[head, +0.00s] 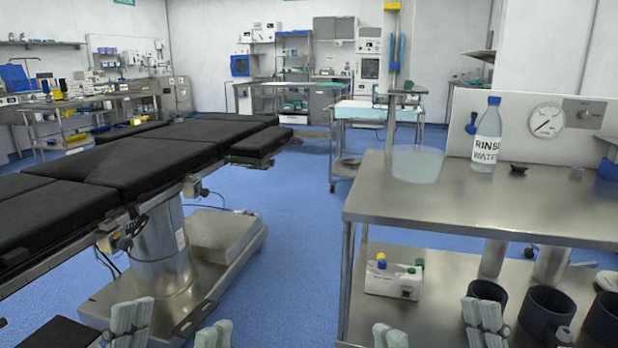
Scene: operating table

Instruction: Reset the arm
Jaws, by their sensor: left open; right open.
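My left gripper (171,326) shows at the bottom edge, left of the middle, with its two pale fingers apart and nothing between them. It appears in front of the base of the operating table. My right gripper (437,327) shows at the bottom edge, right of the middle, also open and empty. It appears in front of the lower shelf of the steel bench. Only the finger ends show; the rest of both arms is out of view. Neither gripper is seen holding anything.
The black-padded operating table (130,164) fills the left. At right, a steel bench (400,205) carries a translucent tub (416,164) and a rinse water bottle (487,138). Its lower shelf holds a white box (393,281) and several dark mugs. Blue floor (295,250) is clear between them.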

